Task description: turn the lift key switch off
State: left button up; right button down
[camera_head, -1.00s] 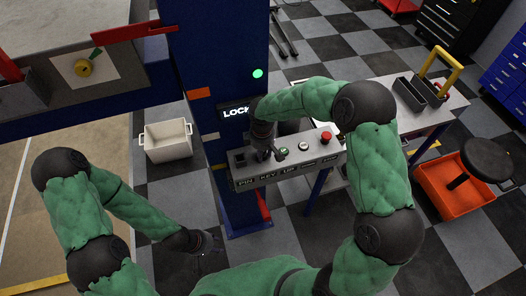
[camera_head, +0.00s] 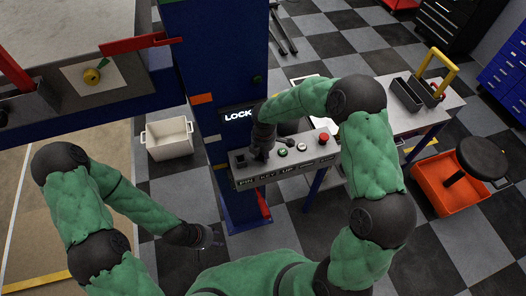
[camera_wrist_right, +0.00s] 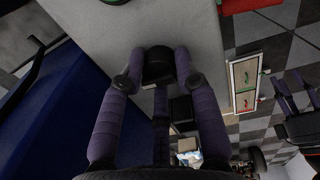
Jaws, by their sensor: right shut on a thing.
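The control box (camera_head: 285,171) is a grey panel on the blue column, with labels along its front that include PIN, KEY and UP. My right gripper (camera_head: 260,152) is over the KEY position at its left part and hides the key switch in the head view. In the right wrist view the dark key switch (camera_wrist_right: 158,62) sits between the purple fingertips of my right gripper (camera_wrist_right: 158,82), which is shut on it. My left gripper (camera_head: 207,240) hangs low, away from the box; its fingers are too small to judge.
The box also carries a green button (camera_head: 283,152), a white-ringed button and a red button (camera_head: 324,137). A LOCK sign (camera_head: 237,115) is lit on the blue column (camera_head: 215,60). A dark green lamp (camera_head: 257,79) is above it. A white bin (camera_head: 168,140) stands to the left.

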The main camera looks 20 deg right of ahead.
aim_at(263, 154)
jog(key=shift+n, duration=0.5)
jog(key=c, duration=0.9)
grip_release()
notch_tip(263, 154, up, 12)
jog(key=shift+s, duration=0.3)
